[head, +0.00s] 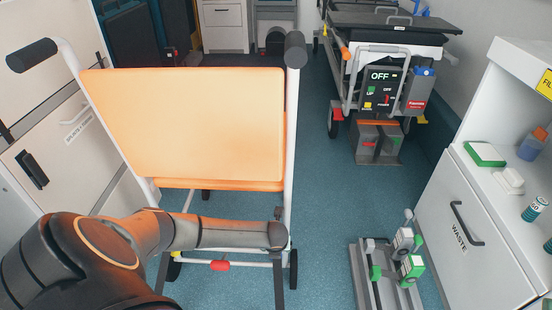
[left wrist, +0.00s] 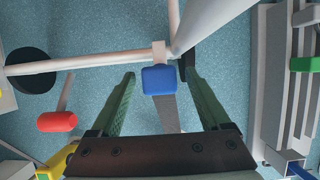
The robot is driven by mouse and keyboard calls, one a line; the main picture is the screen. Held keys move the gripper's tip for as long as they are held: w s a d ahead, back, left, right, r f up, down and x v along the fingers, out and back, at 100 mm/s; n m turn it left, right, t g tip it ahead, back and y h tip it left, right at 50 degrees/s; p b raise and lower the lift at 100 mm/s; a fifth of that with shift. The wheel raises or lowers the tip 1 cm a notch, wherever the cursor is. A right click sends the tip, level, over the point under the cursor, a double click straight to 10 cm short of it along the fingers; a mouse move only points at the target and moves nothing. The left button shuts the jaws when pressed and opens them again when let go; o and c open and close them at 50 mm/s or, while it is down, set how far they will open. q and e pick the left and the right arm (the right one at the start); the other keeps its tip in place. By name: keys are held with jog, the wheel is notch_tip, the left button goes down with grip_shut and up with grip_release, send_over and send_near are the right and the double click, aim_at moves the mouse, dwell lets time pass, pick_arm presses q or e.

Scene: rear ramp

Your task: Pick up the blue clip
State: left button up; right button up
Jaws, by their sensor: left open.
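In the left wrist view, the blue clip (left wrist: 160,79) is a small rounded block at the top of a grey strap (left wrist: 167,113). A pale bracket above it meets a white tube of the chair frame (left wrist: 85,62). My left gripper (left wrist: 160,74) is open, its two green fingers on either side of the clip, with a visible gap on both sides. Whether the clip lies at fingertip depth is hard to tell. In the head view my left arm reaches in front of the orange chair (head: 190,120); the clip is not visible there. My right gripper is not in view.
A red knob (left wrist: 57,122) and a dark wheel (left wrist: 28,70) are at the left of the wrist view. A thick white tube (left wrist: 205,22) passes close above the right finger. A grey floor rack (head: 385,275) stands right of the chair, with blue floor between.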

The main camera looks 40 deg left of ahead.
pick_arm(q)
grip_shut()
dwell(0.6)
